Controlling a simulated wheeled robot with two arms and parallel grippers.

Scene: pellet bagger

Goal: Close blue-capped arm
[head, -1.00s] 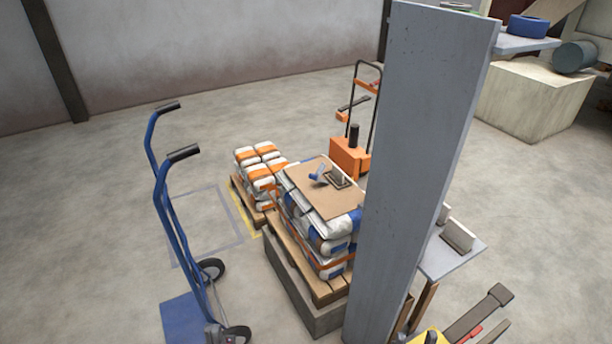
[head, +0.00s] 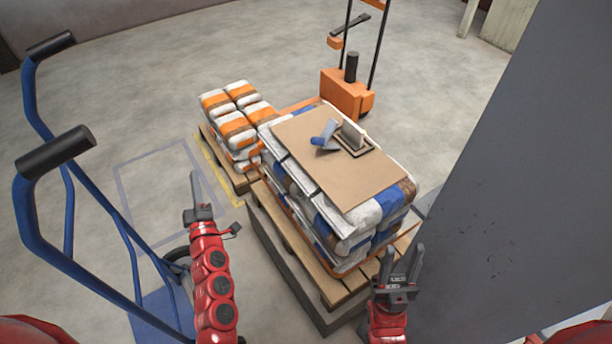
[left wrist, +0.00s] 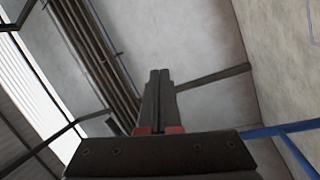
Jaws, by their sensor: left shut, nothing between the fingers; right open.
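A small fixture with a blue-capped arm (head: 325,132) sits on the brown board (head: 335,180) on top of the bag stack in the head view. The arm looks tilted beside a grey upright plate (head: 352,134) on a dark-edged base. My left gripper (head: 196,184) points up left of the stack, well apart from the fixture. It is shut and empty; its fingers meet in the left wrist view (left wrist: 155,90). My right gripper (head: 404,256) is open and empty, in front of the stack's near right corner, apart from the fixture.
A blue hand truck (head: 78,262) stands close at left. The bag stack (head: 345,232) rests on a wooden pallet (head: 290,245). A smaller orange-and-white bag pile (head: 235,125) and an orange pallet truck (head: 346,93) stand behind. A large grey panel (head: 525,170) blocks the right.

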